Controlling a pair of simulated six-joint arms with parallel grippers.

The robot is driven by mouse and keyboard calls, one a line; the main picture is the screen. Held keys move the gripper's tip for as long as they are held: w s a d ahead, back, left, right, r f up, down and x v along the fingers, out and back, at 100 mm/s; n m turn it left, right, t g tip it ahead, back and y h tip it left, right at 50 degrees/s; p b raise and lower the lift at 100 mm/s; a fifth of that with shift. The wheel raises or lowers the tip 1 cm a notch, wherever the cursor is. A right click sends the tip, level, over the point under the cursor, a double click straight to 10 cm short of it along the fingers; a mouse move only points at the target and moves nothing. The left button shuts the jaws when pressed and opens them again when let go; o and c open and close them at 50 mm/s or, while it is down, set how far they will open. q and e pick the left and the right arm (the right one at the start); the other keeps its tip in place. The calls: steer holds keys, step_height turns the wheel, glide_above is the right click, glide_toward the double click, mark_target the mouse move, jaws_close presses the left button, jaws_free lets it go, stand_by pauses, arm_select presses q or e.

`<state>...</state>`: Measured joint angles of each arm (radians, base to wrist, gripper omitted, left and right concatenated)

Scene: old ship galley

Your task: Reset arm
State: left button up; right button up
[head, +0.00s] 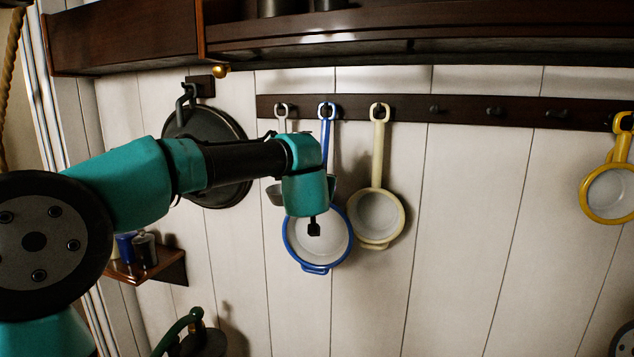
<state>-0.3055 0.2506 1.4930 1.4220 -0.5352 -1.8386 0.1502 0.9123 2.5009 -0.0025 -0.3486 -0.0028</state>
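My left arm comes in from the left and reaches across the wall. Its small dark gripper (314,229) points down in front of the blue-rimmed white pan (319,261). Whether its fingers are open or shut, and whether it touches the pan, I cannot tell. The blue pan hangs by its handle from a peg on the dark rail (465,110). A cream pan (377,216) hangs just right of it. My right gripper is out of view.
A yellow pan (609,193) hangs at the far right. A black pan (221,124) hangs behind my arm, and a grey ladle (276,195) is partly hidden. A wooden cupboard (121,40) overhangs the rail. Several middle pegs are empty, with bare wall below.

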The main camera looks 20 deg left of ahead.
arm_select(q)
steer(key=shift+o, duration=0.3)
steer(key=o, duration=0.8)
steer(key=s, duration=1)
stand_by(0.7)
steer(key=shift+a, duration=0.1)
